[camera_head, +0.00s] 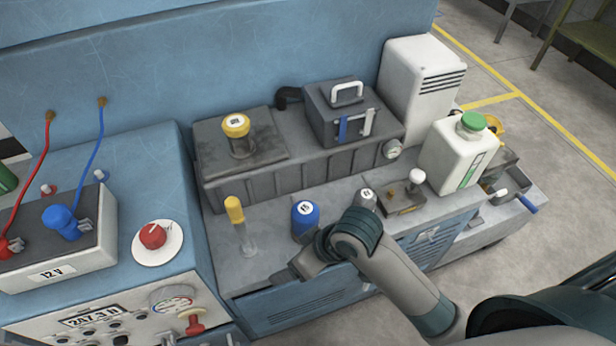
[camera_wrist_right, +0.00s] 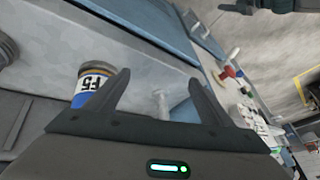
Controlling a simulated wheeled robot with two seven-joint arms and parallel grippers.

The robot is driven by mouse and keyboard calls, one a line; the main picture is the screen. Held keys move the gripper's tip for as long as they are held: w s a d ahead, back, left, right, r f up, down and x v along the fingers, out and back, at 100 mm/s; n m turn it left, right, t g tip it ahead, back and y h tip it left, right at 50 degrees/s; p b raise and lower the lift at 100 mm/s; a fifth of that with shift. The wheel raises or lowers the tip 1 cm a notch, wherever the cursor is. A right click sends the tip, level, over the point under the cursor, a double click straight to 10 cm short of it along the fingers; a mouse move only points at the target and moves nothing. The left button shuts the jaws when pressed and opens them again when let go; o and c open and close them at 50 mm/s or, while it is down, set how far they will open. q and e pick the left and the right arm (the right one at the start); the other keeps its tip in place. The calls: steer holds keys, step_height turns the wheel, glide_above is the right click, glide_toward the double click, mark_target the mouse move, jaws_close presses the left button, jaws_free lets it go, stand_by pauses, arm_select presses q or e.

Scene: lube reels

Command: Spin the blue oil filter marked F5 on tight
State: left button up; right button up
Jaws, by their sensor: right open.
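The blue oil filter (camera_head: 305,217) stands upright on the grey ledge in front of the engine block in the head view. In the right wrist view the filter (camera_wrist_right: 88,86) shows its white F5 label, beside and partly behind the left finger, not between the fingers. My right gripper (camera_head: 289,272) is near the ledge's front edge, in front of the filter and apart from it. Its two fingers (camera_wrist_right: 160,82) are spread and empty. My left gripper is in neither view.
A grey filter (camera_head: 367,197) stands right of the blue one, partly hidden by my right arm. A yellow-topped piece (camera_head: 234,208) stands to the left. A white jug with green cap (camera_head: 455,155) stands at the right. The 12 V box (camera_head: 55,265) is at far left.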

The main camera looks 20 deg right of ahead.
steer(key=w+a+r+n+g, duration=0.1)
steer(key=w+a+r+n, duration=0.1)
steer(key=w+a+r, duration=0.15)
steer(key=n+g+h, duration=0.1)
steer(key=g+h, duration=0.1)
steer(key=h, duration=0.3)
glide_toward(308, 220)
step_height(308, 220, up, 2)
steer(key=w+d, duration=0.1)
steer(key=w, duration=0.2)
steer(key=shift+s+r, duration=0.15)
steer(key=shift+s, duration=0.05)
step_height(308, 220, down, 16)
steer(key=shift+f+p, duration=0.2)
steer(key=shift+p, duration=0.3)
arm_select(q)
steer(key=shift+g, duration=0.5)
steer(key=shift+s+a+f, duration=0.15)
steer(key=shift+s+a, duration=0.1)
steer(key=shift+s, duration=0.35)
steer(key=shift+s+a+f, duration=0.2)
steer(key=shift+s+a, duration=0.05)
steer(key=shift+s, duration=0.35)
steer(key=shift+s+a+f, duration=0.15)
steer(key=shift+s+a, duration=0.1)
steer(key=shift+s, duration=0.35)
arm_select(e)
steer(key=shift+f, duration=0.55)
